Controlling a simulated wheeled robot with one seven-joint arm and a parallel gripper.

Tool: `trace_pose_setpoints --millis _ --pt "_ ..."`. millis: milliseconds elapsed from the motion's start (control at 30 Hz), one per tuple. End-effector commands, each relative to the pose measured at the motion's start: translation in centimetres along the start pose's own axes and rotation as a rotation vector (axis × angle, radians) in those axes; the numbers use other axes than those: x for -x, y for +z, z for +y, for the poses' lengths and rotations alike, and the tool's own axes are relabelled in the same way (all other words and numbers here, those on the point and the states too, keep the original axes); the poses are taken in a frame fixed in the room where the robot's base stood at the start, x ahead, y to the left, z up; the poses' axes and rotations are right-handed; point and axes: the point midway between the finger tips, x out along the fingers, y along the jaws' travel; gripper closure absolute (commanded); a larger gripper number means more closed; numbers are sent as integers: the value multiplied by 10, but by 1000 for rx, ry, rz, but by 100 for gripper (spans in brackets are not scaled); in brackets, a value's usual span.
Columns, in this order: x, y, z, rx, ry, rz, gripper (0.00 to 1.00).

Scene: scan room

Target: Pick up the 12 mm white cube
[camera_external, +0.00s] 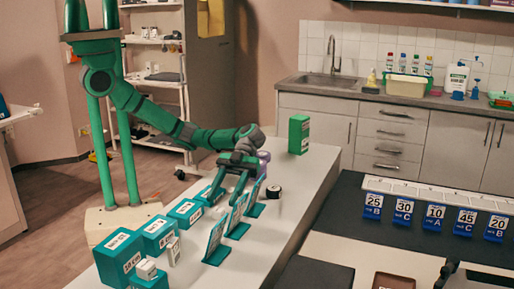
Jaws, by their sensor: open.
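Two small white blocks show on the near part of the white counter in the external view. One white block (146,269) rests on or against a green box at the front, and a taller white block (174,250) stands just behind it to the right. I cannot read which, if either, is the 12 mm cube. My gripper (228,202) is open and points down over the middle of the counter, among the green boxes and upright cards. It is well behind and to the right of both white blocks. The spot between its fingertips is partly hidden.
Green boxes (121,256) line the counter's left side. Upright green-backed cards (216,241) stand along its middle. A black-and-white roll (273,192) and a tall green box (299,134) are farther back. Numbered blue cards (403,211) stand on the dark table at right. The counter's right strip is clear.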

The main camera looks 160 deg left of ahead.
Motion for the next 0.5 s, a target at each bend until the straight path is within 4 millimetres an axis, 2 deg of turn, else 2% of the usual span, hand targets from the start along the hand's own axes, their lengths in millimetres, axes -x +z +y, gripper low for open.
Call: trace_pose_setpoints --millis 100,333,500 --pt "-6 9 0 3 1 1 55" --pt "-42 8 1 1 2 0 55" --pt "-54 8 0 2 0 0 55"
